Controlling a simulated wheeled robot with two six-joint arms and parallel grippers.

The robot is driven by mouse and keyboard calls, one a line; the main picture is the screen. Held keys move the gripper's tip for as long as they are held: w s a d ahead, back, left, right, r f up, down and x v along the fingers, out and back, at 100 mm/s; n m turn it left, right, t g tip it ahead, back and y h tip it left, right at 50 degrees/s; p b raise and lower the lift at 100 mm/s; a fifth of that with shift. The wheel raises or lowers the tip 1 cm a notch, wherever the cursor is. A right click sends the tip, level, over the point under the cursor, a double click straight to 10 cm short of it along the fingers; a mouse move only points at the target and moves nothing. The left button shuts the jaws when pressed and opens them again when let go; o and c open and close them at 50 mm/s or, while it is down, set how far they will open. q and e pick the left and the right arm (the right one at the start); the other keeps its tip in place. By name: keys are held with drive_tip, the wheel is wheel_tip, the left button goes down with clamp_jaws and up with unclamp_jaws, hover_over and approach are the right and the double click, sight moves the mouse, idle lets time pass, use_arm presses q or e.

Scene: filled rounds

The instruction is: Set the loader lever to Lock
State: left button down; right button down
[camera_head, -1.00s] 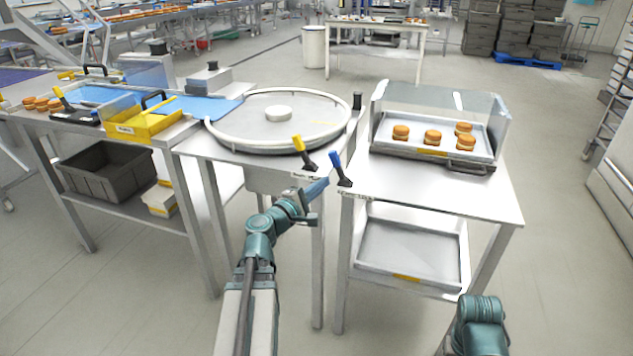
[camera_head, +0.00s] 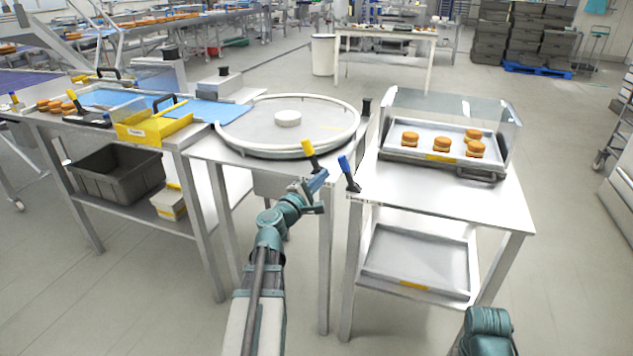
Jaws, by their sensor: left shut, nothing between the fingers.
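Two levers stand at the front edges of the middle and right tables. One has a yellow handle (camera_head: 308,147) and leans left; the other has a blue handle (camera_head: 344,163) and also leans left. I cannot read which label belongs to either. My left gripper (camera_head: 319,179) is shut and empty. It is just below the yellow lever's base in the picture and left of the blue lever; I cannot tell whether it touches either. My right arm's teal part shows at the bottom right, but its gripper is out of view.
The middle table holds a round turntable (camera_head: 240,128) with a white hub. The right table holds a tray (camera_head: 402,154) of several filled rounds behind a clear guard. The left table holds a yellow holder (camera_head: 150,127) and another yellow-handled lever (camera_head: 72,95). Open floor lies in front.

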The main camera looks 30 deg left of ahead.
sight(332, 178)
use_arm(q)
drive_tip(key=shift+w+r, duration=0.15)
drive_tip(key=shift+w, duration=1.05)
drive_tip(key=shift+w+r, duration=0.1)
drive_tip(key=shift+w, duration=1.05)
drive_tip(key=shift+r+p, duration=0.1)
drive_tip(key=shift+p, duration=0.2)
drive_tip(key=shift+d+r+m, duration=0.15)
drive_tip(key=shift+d+m, duration=0.05)
drive_tip(key=shift+m, duration=0.2)
